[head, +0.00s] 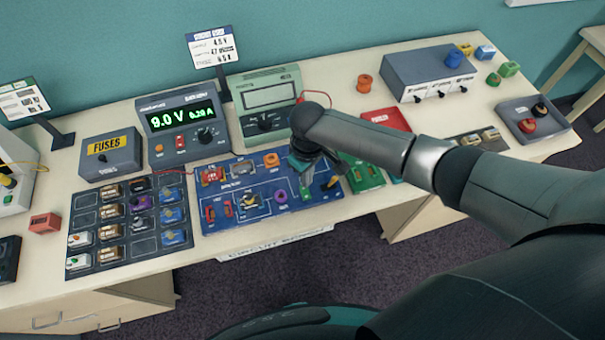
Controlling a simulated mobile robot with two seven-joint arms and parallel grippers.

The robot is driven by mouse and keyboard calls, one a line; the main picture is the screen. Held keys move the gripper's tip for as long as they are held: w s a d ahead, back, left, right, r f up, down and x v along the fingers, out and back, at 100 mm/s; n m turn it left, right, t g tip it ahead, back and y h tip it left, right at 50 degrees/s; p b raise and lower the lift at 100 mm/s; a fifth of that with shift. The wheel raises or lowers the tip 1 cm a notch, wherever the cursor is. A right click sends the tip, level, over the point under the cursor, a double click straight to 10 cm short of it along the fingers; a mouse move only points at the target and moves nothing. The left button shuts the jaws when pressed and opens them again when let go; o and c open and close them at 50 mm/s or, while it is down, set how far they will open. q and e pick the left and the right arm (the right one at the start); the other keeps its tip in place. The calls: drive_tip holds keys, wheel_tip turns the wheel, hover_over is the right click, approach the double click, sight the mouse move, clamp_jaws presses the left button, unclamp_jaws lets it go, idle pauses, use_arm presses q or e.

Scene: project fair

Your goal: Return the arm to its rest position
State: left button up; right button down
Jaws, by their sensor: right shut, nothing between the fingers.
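My right arm (385,145) comes in from the right and reaches across the table. Its wrist bends down, and my right gripper (303,172) hangs over the right part of the blue circuit board (222,217). The gripper is shut and holds nothing. The arm and gripper hide part of the board and the table behind them. I cannot tell whether the fingertips touch the parts below. My left gripper is not in view.
The dark parts tray (115,228) lies left of the board. The power supply (182,122), green meter (265,98) and fuses box (110,155) stand behind. Green boards (362,176), a red card (386,119) and a dark tray (531,119) lie near my right arm.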

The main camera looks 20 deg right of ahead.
drive_tip(key=s+a+r+t+y, duration=0.1)
drive_tip(key=s+a+r+y, duration=0.25)
drive_tip(key=s+a, duration=0.55)
drive_tip(key=s+d+r+m+t+h, duration=0.1)
drive_tip(key=s+d+r+m+h, duration=0.1)
drive_tip(key=s+d+r, duration=0.4)
drive_tip(key=s+d+r+m+t+h, duration=0.1)
drive_tip(key=s+d+r+m+t, duration=0.15)
drive_tip(key=d, duration=0.55)
wheel_tip(320, 180, down, 33)
drive_tip(key=s+g+b, duration=0.2)
drive_tip(key=b, duration=1)
drive_tip(key=s+d+f+b, duration=0.1)
drive_tip(key=s+f+b, duration=0.5)
drive_tip(key=f, duration=0.8)
drive_tip(key=s+d+f+g+b, duration=0.1)
drive_tip(key=s+f+b, duration=0.5)
drive_tip(key=f, duration=0.8)
drive_tip(key=s, duration=0.3)
drive_tip(key=shift+s+d, duration=0.35)
